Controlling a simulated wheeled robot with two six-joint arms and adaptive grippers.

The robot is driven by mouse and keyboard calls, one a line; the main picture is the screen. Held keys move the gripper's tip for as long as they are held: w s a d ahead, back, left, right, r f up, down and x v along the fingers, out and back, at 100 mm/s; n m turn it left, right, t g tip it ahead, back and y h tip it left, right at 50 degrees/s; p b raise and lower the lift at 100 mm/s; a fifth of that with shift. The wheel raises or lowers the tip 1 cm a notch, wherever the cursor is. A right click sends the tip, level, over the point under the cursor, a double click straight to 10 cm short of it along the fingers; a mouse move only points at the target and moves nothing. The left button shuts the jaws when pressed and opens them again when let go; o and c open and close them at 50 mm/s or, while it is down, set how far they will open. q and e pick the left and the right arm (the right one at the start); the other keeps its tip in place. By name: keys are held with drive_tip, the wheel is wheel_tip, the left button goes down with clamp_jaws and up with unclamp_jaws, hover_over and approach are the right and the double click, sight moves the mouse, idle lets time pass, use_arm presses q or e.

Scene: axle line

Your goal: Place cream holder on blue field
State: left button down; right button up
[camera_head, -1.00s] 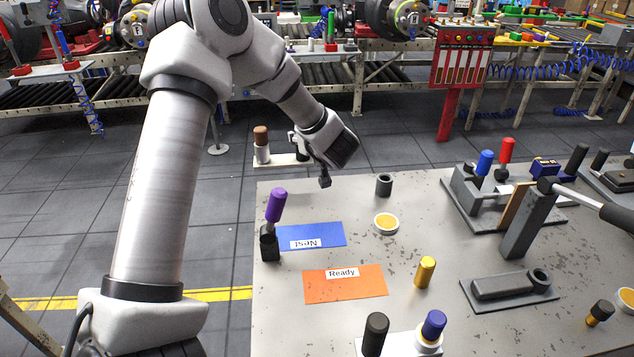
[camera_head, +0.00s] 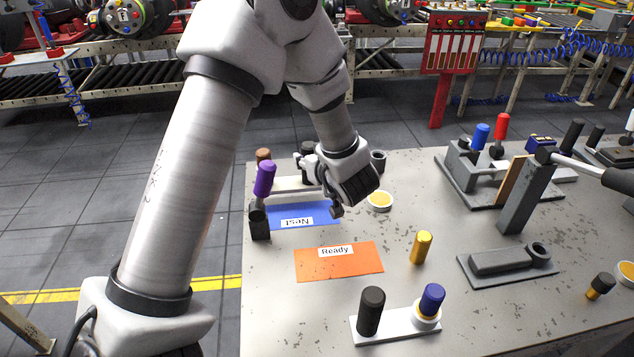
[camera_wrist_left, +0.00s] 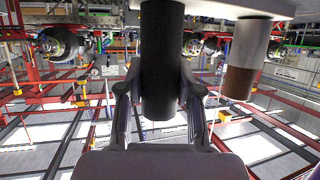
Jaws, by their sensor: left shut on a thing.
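The pale cream holder (camera_head: 285,184) is a flat plate with a black cylinder (camera_head: 307,149) and a brown-topped peg (camera_head: 263,156) on it. My left gripper (camera_head: 309,164) is shut on the black cylinder, which stands between its fingers in the left wrist view (camera_wrist_left: 162,60). The plate (camera_wrist_left: 215,6) runs along the top of that view, the brown-topped peg (camera_wrist_left: 240,75) at right. My right gripper is out of view.
A purple-handled peg (camera_head: 264,180) in a black block stands at the blue field's left edge. An orange field (camera_head: 338,262) lies nearer. A yellow-filled cup (camera_head: 380,201), a gold peg (camera_head: 421,247) and another pale holder (camera_head: 395,327) stand on the table.

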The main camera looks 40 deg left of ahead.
use_arm(q)
drive_tip(key=d+f, duration=0.1)
drive_tip(key=s+d+f, duration=0.1)
drive_tip(key=d, duration=0.1)
drive_tip(key=s+d+f, duration=0.1)
drive_tip(key=shift+s+d+f+p, duration=0.2)
drive_tip(key=shift+d+f+p, duration=0.1)
drive_tip(key=shift+d+f, duration=0.05)
drive_tip(key=shift+w+a+f, duration=0.1)
drive_tip(key=shift+w+f, duration=0.05)
drive_tip(key=shift+f, duration=0.1)
drive_tip(key=c, duration=0.8)
unclamp_jaws()
drive_tip(key=shift+f, duration=0.1)
drive_tip(key=shift+o, duration=0.2)
